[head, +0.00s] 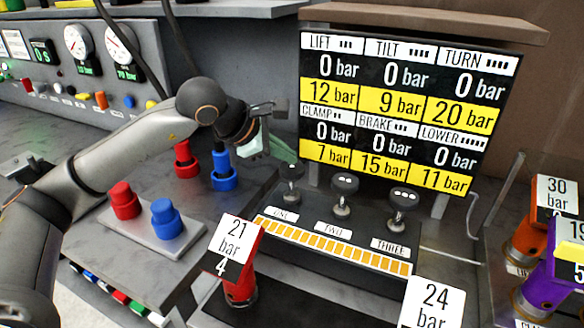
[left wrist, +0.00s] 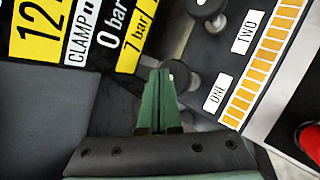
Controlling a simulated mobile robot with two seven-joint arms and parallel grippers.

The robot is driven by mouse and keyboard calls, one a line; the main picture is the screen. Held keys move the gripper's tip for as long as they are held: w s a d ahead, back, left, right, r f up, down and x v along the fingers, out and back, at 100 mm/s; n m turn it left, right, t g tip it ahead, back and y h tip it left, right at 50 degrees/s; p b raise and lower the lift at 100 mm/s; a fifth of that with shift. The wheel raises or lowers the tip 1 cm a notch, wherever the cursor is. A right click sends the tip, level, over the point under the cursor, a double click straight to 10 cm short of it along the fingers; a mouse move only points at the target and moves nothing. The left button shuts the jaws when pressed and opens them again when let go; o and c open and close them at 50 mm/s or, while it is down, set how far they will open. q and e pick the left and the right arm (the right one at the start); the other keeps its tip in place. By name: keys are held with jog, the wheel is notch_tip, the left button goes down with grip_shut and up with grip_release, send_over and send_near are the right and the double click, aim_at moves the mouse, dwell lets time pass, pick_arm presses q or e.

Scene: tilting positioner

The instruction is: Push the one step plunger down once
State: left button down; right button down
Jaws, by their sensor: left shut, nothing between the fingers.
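The step ONE plunger (head: 291,172) is a dark knob on a short stem, first from the left in a row of three behind the label ONE (head: 283,214). It also shows in the left wrist view (left wrist: 181,74), just beside my fingertips and partly hidden by them. My left gripper (head: 284,152) is shut and empty, its green fingers just above and left of that knob. In the left wrist view the closed fingers (left wrist: 160,73) point toward the knob. I cannot tell whether they touch it. My right gripper is not in view.
Plungers TWO (head: 344,187) and THREE (head: 403,198) stand to the right. A yellow bar strip (head: 335,248) runs in front. The display (head: 395,110) behind reads 0 bar in every white-lettered field. Red (head: 185,160) and blue (head: 223,172) knobs stand left, under my arm.

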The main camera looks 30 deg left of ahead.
aim_at(283, 170)
pick_arm(q)
jog(key=shift+f+b, duration=0.3)
jog(key=shift+f, duration=0.05)
dwell(0.4)
jog(key=shift+f+b, duration=1.7)
jog(key=shift+f, duration=0.25)
dwell(1.0)
jog(key=shift+r, duration=0.2)
jog(key=shift+r+p, duration=1.85)
jog(key=shift+r, duration=0.65)
jog(key=shift+r+p, duration=1.9)
jog(key=shift+r, duration=0.7)
jog(key=shift+f, duration=0.15)
